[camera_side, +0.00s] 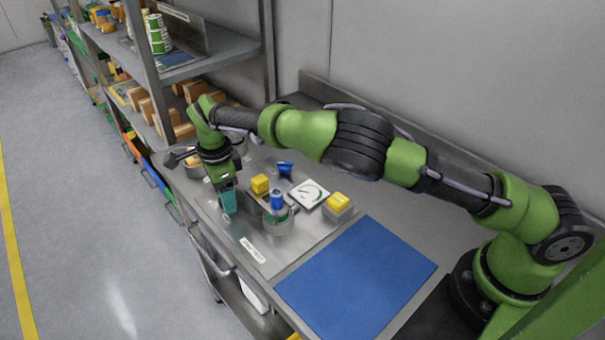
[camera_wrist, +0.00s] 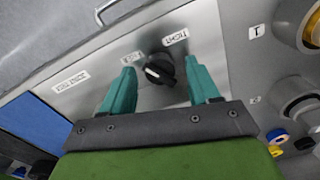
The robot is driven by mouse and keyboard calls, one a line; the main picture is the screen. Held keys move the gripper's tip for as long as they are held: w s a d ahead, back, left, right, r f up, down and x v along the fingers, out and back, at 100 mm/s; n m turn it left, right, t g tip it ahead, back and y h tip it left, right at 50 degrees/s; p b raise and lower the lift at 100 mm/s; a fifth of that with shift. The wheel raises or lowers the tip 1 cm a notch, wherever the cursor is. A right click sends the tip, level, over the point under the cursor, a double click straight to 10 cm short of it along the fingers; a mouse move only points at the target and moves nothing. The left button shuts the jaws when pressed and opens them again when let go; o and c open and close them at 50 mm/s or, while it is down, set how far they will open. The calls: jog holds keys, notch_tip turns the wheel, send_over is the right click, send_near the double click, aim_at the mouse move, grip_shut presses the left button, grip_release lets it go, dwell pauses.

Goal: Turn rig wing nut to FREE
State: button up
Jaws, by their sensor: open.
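The rig wing nut (camera_wrist: 165,72) is a small black knob on a grey metal panel (camera_wrist: 205,22), seen in the wrist view. A TIGHT label (camera_wrist: 175,37) is above it and a smaller label, apparently FREE (camera_wrist: 132,57), is to its left. I cannot tell clearly which label the nut points at. My gripper (camera_wrist: 159,66) is open, with one teal finger on each side of the nut and a gap visible on both sides. In the side view my gripper (camera_side: 229,201) reaches down at the rig's left edge, and the nut cannot be made out there.
A blue mat (camera_side: 357,278) lies on the bench near my base. Yellow-topped and blue parts (camera_side: 277,199) and a white dial plate (camera_side: 309,194) stand right of my gripper. A shelf rack (camera_side: 215,55) rises behind. In the wrist view, round metal fittings (camera_wrist: 300,103) are at right.

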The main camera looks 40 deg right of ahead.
jog(key=shift+f, duration=0.4)
jog(key=shift+c, duration=0.2)
jog(key=c, duration=1)
jog(key=shift+n, duration=1.5)
jog(key=o, duration=1)
jog(key=shift+o, duration=0.2)
jog(key=shift+r, duration=0.1)
